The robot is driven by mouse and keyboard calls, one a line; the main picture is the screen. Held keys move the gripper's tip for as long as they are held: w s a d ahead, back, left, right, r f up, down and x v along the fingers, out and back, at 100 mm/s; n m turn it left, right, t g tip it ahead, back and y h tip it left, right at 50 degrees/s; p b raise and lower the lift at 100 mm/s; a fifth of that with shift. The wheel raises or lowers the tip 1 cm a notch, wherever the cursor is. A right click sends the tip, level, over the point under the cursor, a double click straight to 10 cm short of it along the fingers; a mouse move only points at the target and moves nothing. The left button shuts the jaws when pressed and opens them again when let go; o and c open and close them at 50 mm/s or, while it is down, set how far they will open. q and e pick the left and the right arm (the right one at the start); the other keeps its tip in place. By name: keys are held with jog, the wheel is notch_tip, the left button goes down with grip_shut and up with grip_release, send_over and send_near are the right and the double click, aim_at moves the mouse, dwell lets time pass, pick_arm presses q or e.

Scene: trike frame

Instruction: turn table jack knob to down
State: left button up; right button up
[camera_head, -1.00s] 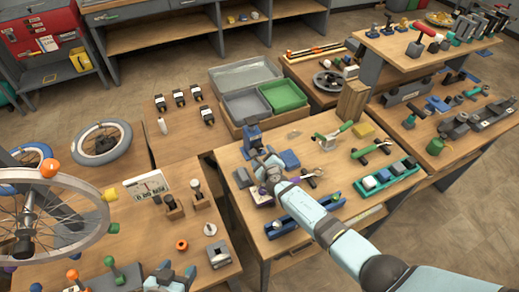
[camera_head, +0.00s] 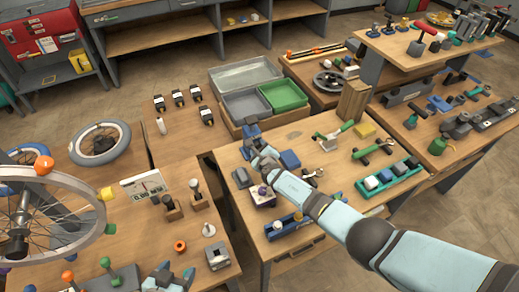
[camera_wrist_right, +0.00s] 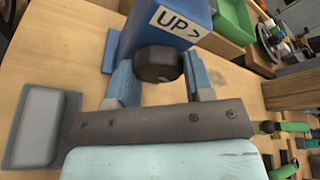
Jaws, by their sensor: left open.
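The table jack (camera_head: 251,134) is a blue block standing on the middle table. In the head view my right gripper (camera_head: 262,158) is at the jack's near side and hides the knob. My left gripper (camera_head: 168,279) is open and empty at the bottom edge, over the left table.
A grey-lidded block (camera_wrist_right: 42,125) lies close beside my right gripper. A bin with grey and green trays (camera_head: 283,95) stands behind the jack. A wheel (camera_head: 45,220) stands at the left.

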jog(key=shift+c, duration=1.1)
jog(key=shift+n, duration=0.3)
jog(key=shift+n+t+h, duration=0.4)
jog(key=shift+n+h, duration=0.2)
jog(key=shift+n, duration=0.3)
jog(key=shift+s+f+n+t+h+b, duration=0.1)
jog(key=shift+n+t+h+b, duration=0.4)
jog(key=shift+n, duration=1)
jog(key=o, duration=0.9)
